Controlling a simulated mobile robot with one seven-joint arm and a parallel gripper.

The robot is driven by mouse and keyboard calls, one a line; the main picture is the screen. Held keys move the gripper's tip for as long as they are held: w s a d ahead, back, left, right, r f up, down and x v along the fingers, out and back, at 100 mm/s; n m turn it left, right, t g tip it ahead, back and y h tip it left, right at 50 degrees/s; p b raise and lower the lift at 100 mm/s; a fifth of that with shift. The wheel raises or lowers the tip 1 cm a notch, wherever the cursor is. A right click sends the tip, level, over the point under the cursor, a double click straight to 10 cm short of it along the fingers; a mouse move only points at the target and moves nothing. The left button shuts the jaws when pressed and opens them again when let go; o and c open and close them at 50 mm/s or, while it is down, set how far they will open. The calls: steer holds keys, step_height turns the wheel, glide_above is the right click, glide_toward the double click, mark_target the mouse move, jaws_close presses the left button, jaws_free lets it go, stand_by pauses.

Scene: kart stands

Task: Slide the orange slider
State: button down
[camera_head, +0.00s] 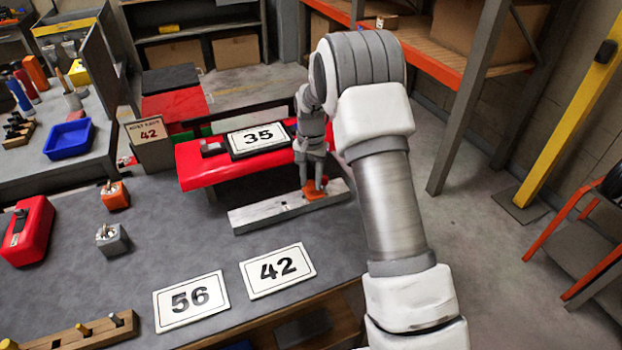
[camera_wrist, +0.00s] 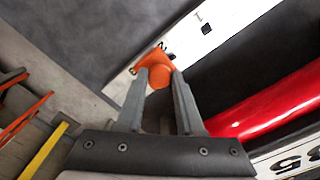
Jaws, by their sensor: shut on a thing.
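The orange slider (camera_head: 311,191) sits on a pale grey rail (camera_head: 262,215), near the rail's right end in the head view. My gripper (camera_head: 318,183) reaches down onto it from above. In the wrist view the orange slider (camera_wrist: 158,75) is between the two fingertips of my gripper (camera_wrist: 158,82), which are shut on it. The rail (camera_wrist: 222,32) runs up to the right there, with small dark marks on it. Part of the slider is hidden by the fingers.
A red part (camera_head: 205,172) bearing a "35" plate (camera_head: 258,139) stands just behind the rail. Plates "42" (camera_head: 277,270) and "56" (camera_head: 190,300) lie on the grey table in front. An orange block (camera_head: 115,196) and a grey block (camera_head: 112,240) stand at left.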

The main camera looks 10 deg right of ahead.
steer(key=s+a, duration=0.1)
steer(key=a, duration=0.5)
steer(key=s+a, duration=0.1)
steer(key=a, duration=0.6)
steer(key=s+a, duration=0.1)
steer(key=a, duration=0.5)
steer(key=shift+s+a, duration=0.2)
steer(key=shift+s, duration=0.2)
steer(key=c, duration=0.5)
jaws_free()
steer(key=shift+a, duration=0.1)
steer(key=shift+r, duration=0.6)
step_height(320, 180, up, 16)
steer(key=shift+r+p, duration=0.15)
steer(key=shift+p, duration=0.65)
